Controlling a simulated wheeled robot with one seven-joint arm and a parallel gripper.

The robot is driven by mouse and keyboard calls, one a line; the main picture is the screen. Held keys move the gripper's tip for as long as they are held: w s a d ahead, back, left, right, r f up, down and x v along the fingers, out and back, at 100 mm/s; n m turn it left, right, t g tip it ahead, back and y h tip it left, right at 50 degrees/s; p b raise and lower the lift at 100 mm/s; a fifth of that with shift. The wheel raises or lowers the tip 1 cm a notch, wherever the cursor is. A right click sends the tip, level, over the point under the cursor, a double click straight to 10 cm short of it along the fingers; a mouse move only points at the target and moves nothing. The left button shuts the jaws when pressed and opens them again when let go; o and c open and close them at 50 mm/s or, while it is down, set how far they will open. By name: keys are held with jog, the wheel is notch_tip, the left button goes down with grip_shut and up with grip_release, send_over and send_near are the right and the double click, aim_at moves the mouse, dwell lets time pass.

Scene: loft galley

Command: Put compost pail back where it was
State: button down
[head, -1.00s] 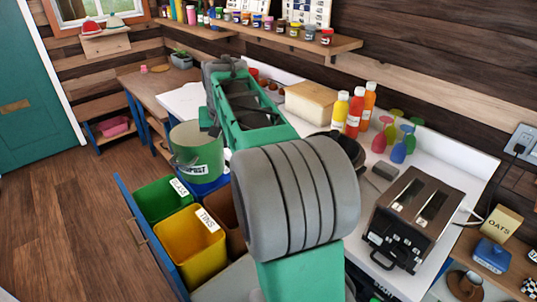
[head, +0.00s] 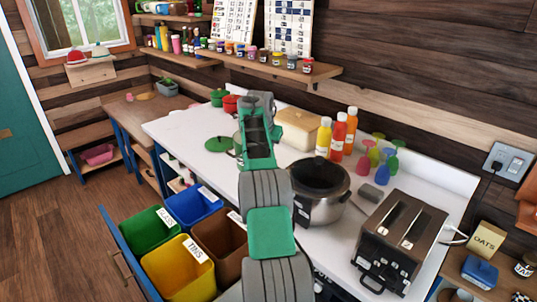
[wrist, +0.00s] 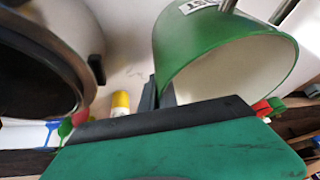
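The compost pail (wrist: 215,50) is green outside and pale inside, with a white label partly in the wrist view. My gripper's dark fingers (wrist: 160,95) are close together at the pail's edge and appear shut on it; the exact contact is partly hidden. In the head view my forearm hides the gripper and nearly all of the pail, over the far part of the white counter (head: 190,140). I cannot tell whether the pail touches the counter. A round green lid (head: 218,145) lies on the counter just left of my arm.
A steel cooker (head: 322,205) stands right of my arm and close by in the wrist view (wrist: 85,20). Below, the drawer of bins (head: 178,265) is open.

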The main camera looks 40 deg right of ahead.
jog(key=shift+w+d+f+p, duration=0.8)
jog(key=shift+d+f+p, duration=0.15)
jog(key=shift+f+p, duration=0.15)
jog(key=shift+w+d+f+p, duration=0.2)
jog(key=shift+f+p, duration=0.35)
jog(key=shift+p, duration=0.1)
jog(key=shift+w+d+f, duration=0.1)
jog(key=shift+f, duration=1.9)
jog(key=c, duration=1.6)
grip_release()
jog(key=shift+f, duration=0.1)
jog(key=shift+c, duration=0.2)
